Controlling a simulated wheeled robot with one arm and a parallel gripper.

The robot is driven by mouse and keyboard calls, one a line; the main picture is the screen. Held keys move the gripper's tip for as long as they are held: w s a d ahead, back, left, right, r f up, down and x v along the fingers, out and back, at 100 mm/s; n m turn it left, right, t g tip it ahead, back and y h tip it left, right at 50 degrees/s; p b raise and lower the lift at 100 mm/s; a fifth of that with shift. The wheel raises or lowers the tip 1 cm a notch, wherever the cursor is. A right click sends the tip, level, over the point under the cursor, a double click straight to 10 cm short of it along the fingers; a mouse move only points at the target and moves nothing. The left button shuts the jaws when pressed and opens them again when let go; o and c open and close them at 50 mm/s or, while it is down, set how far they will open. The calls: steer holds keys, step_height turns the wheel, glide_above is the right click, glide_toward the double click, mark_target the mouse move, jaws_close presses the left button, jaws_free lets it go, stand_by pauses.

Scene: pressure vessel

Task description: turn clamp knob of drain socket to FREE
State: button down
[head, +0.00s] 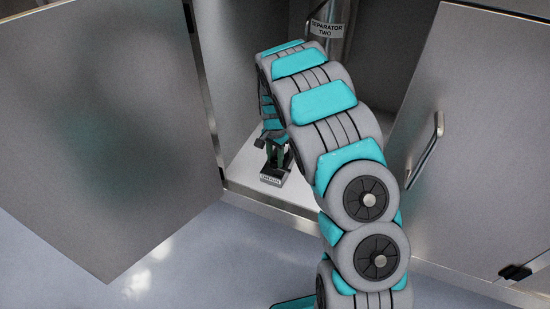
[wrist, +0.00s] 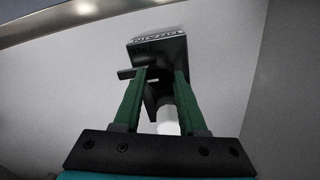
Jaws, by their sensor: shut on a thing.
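The drain socket (head: 284,172) is a small black fitting on the white cabinet floor, with a white label that reads as DRAIN. My gripper (wrist: 160,76) has two green fingers, shut on a black part that I take to be the clamp knob (wrist: 153,88). A dark tab sticks out to the left by the left fingertip. A white cylinder (wrist: 167,120) shows between the fingers. In the head view my gripper (head: 276,157) points down at the socket.
The cabinet has two open grey doors, a left one (head: 100,130) and a right one (head: 480,140) with a bar handle (head: 425,150). A metal vessel (head: 335,45) labelled SEPARATOR TWO stands at the back, partly behind my arm. The floor at lower left is clear.

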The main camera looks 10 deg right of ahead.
mark_target(275, 160)
steer(key=shift+c, duration=2.3)
jaws_free()
step_height(275, 160, up, 7)
steer(key=shift+r, duration=0.4)
